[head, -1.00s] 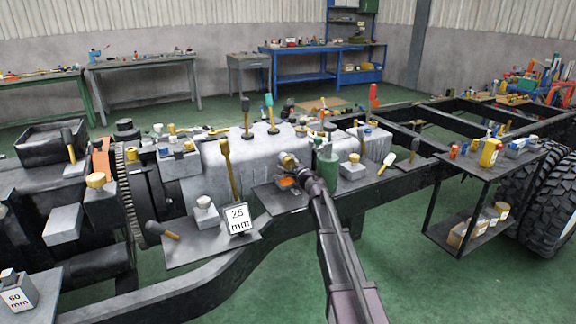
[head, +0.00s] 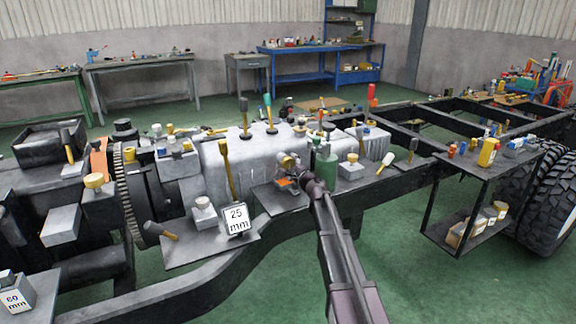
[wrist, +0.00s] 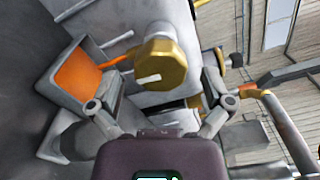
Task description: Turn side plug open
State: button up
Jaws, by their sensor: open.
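The side plug, a brass many-sided cap with a pale bar mark on its face, shows in the wrist view (wrist: 160,65) on a grey block. My gripper (wrist: 163,78) is open, with one finger to the left of the plug and one to the right. Gaps show between the fingers and the plug, so it is not clamped. How deep the fingertips reach along the plug is hard to tell. In the head view my gripper (head: 290,163) is at the side of the grey engine block, and the plug is not clearly distinguishable there.
An orange-lined grey tray (wrist: 75,78) lies close to the left finger. A curved pipe (wrist: 285,125) runs at the right. In the head view a green bottle (head: 326,165) stands just right of my gripper, and a 25 mm block (head: 237,219) sits left on a ledge.

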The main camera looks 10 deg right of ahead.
jog(key=v, duration=1)
jog(key=shift+s, duration=0.3)
jog(key=s+a+f+n+g+y, duration=0.1)
jog(key=s+a+f+n+g, duration=0.4)
jog(key=s+f+n, duration=0.15)
jog(key=s+a+f+n+g+y, duration=0.1)
jog(key=s+a+f+n+g, duration=0.4)
jog(key=s+n, duration=0.25)
jog(key=s+d+f+n+g+h, duration=0.1)
jog(key=s+d+f+g+h, duration=0.15)
jog(key=s, duration=0.35)
jog(key=s+d+f+n+g+h, duration=0.2)
jog(key=s+h, duration=0.1)
jog(key=s, duration=0.4)
jog(key=s+d+f+n+g+h, duration=0.1)
jog(key=s+d+f+g+h, duration=0.15)
jog(key=s, duration=0.35)
notch_tip(320, 180, up, 27)
jog(key=a+p, duration=0.1)
jog(key=p, duration=2.5)
jog(key=shift+f+p, duration=0.2)
jog(key=shift+p, duration=0.1)
